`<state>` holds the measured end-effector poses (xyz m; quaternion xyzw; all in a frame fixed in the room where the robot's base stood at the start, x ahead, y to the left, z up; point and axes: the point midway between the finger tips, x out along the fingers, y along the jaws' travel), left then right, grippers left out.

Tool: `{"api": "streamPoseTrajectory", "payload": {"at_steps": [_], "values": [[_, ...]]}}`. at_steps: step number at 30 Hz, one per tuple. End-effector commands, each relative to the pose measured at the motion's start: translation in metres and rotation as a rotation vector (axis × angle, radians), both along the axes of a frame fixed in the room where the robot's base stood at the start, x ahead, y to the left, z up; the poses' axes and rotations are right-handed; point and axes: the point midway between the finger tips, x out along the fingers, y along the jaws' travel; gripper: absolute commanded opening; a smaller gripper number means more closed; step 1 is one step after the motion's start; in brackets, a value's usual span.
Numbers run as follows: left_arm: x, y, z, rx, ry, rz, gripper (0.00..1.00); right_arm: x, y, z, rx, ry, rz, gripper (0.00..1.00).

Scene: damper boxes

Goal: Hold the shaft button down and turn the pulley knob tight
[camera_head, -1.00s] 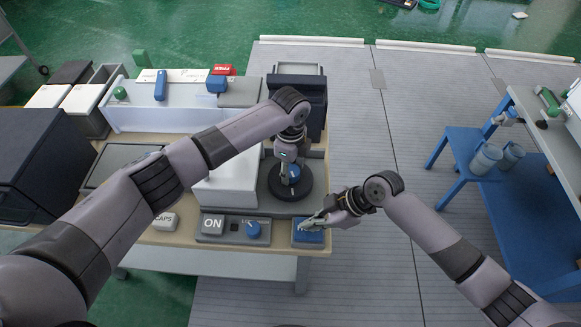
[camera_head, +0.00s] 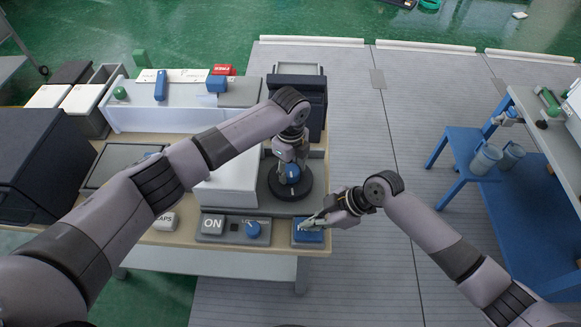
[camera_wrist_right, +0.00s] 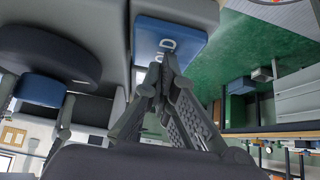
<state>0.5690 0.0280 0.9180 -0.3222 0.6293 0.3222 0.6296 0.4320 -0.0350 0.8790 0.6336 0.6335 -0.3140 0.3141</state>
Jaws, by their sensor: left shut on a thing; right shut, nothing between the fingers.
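The blue pulley knob (camera_head: 291,173) stands on a round black pulley (camera_head: 276,188) on the grey machine. My left gripper (camera_head: 291,164) points down from above and is shut on the knob, hiding part of it. The blue shaft button (camera_head: 306,237) is at the machine's front right corner, with white lettering partly covered. My right gripper (camera_head: 312,222) is shut and empty, its fingertips at the button's top. In the right wrist view the closed fingertips (camera_wrist_right: 160,70) overlap the face of the blue button (camera_wrist_right: 172,32); the pulley (camera_wrist_right: 45,55) shows at left.
An ON button (camera_head: 212,224) and a blue rotary switch (camera_head: 253,230) sit left of the shaft button. A white housing (camera_head: 225,185) borders the pulley on the left. A blue stand (camera_head: 470,150) with buckets is at right. Floor between is clear.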

Motion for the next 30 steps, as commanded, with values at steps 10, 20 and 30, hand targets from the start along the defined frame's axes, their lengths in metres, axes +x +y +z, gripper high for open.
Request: {"api": "streamPoseTrajectory", "payload": {"at_steps": [10,20,30], "values": [[-0.001,0.0,-0.001,0.0,0.001,0.0,0.64,-0.001,-0.001,-0.002,-0.004,0.004,0.0,0.0],[0.0,0.0,0.003,-0.001,-0.001,0.0,0.64,-0.001,-0.001,-0.002,-0.004,0.004,0.0,0.0],[0.001,0.0,0.063,-0.002,-0.004,-0.001,0.64,-0.001,-0.001,-0.002,-0.004,0.004,0.0,0.0]]}}
